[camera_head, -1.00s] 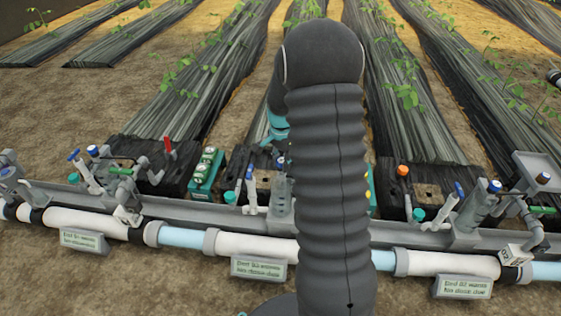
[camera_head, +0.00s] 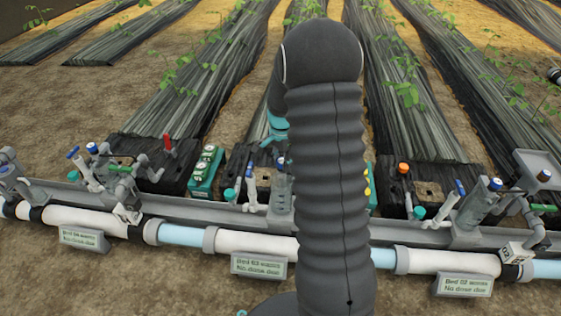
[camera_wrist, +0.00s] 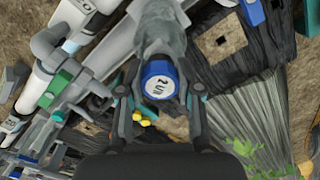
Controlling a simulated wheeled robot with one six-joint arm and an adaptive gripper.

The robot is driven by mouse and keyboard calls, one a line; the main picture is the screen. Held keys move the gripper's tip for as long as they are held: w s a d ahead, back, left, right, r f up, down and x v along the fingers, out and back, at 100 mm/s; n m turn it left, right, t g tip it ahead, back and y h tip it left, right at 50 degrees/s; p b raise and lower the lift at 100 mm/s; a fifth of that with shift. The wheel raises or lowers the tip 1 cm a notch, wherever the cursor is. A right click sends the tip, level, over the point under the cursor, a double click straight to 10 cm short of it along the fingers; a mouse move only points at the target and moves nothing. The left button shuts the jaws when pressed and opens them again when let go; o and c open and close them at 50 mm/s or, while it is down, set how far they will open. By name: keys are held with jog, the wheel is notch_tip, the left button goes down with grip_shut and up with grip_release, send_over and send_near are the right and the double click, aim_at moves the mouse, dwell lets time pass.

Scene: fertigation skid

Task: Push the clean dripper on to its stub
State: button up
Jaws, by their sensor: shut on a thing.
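In the wrist view my gripper (camera_wrist: 161,98) is shut on a round blue-capped dripper (camera_wrist: 158,80). Its white top face carries a "2" and further letters too small to read surely. The cap faces the camera, between the two fingers. A grey, partly see-through upright piece (camera_wrist: 160,32) shows just beyond the dripper; I cannot tell if they touch. I cannot make out the stub, which may be hidden under the dripper. In the head view my arm hides the gripper and dripper.
A grey rail carries several valves and fittings, including a green-handled one (camera_wrist: 58,82) close left in the wrist view. A green gauge box (camera_head: 206,168) and white pipe (camera_head: 255,245) show in the head view.

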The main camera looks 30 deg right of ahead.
jog(key=shift+f, duration=0.5)
dwell(0.7)
jog(key=o, duration=0.9)
jog(key=shift+r+p, duration=3)
jog(key=shift+r, duration=1.55)
